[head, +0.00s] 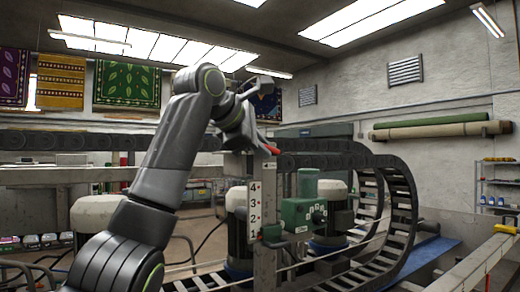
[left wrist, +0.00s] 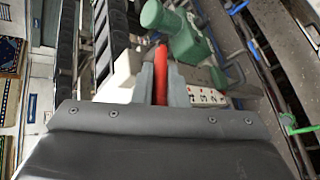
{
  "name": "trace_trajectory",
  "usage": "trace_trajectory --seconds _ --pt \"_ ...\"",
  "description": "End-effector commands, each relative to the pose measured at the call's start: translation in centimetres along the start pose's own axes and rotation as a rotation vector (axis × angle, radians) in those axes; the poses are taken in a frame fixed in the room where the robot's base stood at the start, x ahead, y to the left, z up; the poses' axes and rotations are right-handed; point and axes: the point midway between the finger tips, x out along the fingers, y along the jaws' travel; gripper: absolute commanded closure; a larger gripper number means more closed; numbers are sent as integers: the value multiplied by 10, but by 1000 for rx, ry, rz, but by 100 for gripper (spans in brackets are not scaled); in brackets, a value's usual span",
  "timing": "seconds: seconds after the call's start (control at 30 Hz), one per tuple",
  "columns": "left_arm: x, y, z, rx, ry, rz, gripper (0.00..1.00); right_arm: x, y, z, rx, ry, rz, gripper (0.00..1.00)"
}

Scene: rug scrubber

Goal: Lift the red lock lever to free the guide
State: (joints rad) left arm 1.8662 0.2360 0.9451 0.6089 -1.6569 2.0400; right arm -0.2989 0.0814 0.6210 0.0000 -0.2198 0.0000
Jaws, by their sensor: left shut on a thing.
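The red lock lever (left wrist: 161,75) shows in the left wrist view as a red bar between the two fingers of my left gripper (left wrist: 162,88). The gripper is shut on it. In the head view, a short red end of the lever (head: 271,149) shows beside my left gripper (head: 262,146), at the top of an upright post. The post carries a white number scale (head: 255,207), which also shows in the left wrist view (left wrist: 204,95). A green housing (head: 303,213) sits on the post's right. Most of the lever is hidden in the head view. My right gripper is out of view.
Black cable-chain tracks (head: 403,200) curve behind and right of the post. Grey-white motors stand close to the post, one partly behind it (head: 237,240). A metal rail (head: 480,265) runs at the lower right.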

Motion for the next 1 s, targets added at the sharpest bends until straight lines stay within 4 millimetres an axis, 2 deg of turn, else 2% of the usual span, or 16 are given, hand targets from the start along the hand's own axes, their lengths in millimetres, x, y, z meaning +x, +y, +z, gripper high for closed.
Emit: trace_trajectory --seconds 0.4,0.9,0.93,1.0 --pt "-1 7 4 47 92 -121 100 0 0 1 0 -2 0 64" --pt "-1 7 4 60 109 -147 100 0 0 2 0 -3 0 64" --pt "-1 6 4 60 109 -147 86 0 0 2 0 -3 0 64" --pt "-1 6 4 60 109 -147 77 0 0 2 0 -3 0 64"
